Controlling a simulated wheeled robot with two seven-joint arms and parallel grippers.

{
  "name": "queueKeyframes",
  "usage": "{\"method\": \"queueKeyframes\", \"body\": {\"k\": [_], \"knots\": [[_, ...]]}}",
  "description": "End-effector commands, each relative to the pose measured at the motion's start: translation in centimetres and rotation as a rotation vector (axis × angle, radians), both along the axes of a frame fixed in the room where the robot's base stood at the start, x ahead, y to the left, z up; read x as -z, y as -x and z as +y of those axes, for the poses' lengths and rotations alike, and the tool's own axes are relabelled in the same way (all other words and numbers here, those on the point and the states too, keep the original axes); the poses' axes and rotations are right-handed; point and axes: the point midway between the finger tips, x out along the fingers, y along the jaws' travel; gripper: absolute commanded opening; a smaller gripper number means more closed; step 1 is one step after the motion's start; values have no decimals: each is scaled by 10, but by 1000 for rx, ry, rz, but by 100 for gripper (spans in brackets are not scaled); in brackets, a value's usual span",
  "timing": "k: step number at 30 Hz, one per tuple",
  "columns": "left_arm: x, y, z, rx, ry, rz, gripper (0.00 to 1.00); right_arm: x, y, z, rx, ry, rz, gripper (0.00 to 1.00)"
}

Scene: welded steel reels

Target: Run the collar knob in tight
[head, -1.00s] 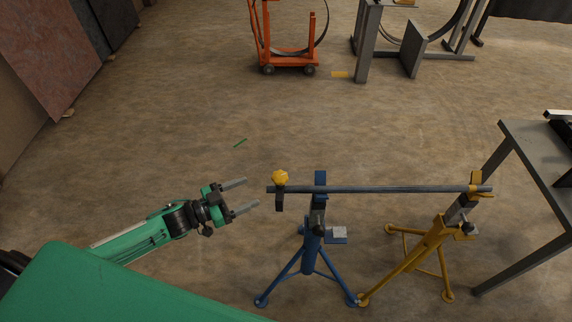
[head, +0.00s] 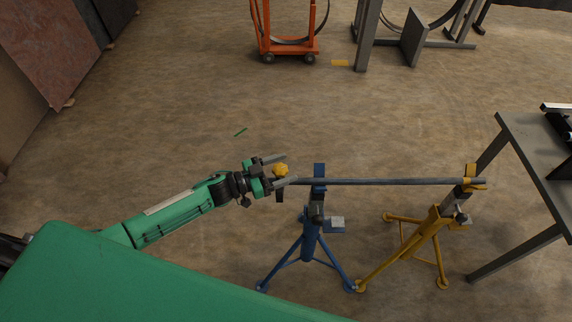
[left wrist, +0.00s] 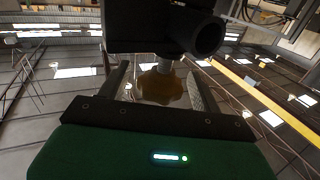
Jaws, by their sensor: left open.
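The yellow collar knob (head: 281,170) stands on the dark collar (head: 280,195) at the left end of a steel bar (head: 390,182). My left gripper (head: 282,170) is open, with its two fingers on either side of the knob. In the left wrist view the knob (left wrist: 160,88) sits between the open fingers, under the dark collar and the round bar end. I cannot tell whether either finger touches it. My right gripper is not in view.
A blue stand (head: 311,240) and a yellow stand (head: 430,235) carry the bar. A grey steel table (head: 545,150) is at the right. An orange cart (head: 288,46) stands at the back. The floor between is mostly clear.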

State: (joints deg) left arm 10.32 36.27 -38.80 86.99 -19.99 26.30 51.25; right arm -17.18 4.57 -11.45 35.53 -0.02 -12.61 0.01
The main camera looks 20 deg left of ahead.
Motion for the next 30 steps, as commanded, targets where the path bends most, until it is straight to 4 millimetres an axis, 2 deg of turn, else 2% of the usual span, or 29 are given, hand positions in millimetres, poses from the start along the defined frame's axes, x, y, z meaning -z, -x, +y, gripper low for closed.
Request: {"method": "queueKeyframes", "body": {"k": [4, 13, 14, 20, 26, 30], "knots": [[-1, -7, -9, 0, 1, -1, 65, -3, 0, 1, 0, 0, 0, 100], [0, -8, -10, -1, -1, 1, 65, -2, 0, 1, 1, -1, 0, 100], [0, -8, -10, 0, -1, 1, 61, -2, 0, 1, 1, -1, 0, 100], [0, -8, -10, -1, -1, 1, 22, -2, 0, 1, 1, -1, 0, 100], [0, -8, -10, 21, -3, -1, 20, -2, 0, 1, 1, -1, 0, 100], [0, -8, -11, 100, -7, -4, 20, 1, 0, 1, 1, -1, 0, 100]]}}
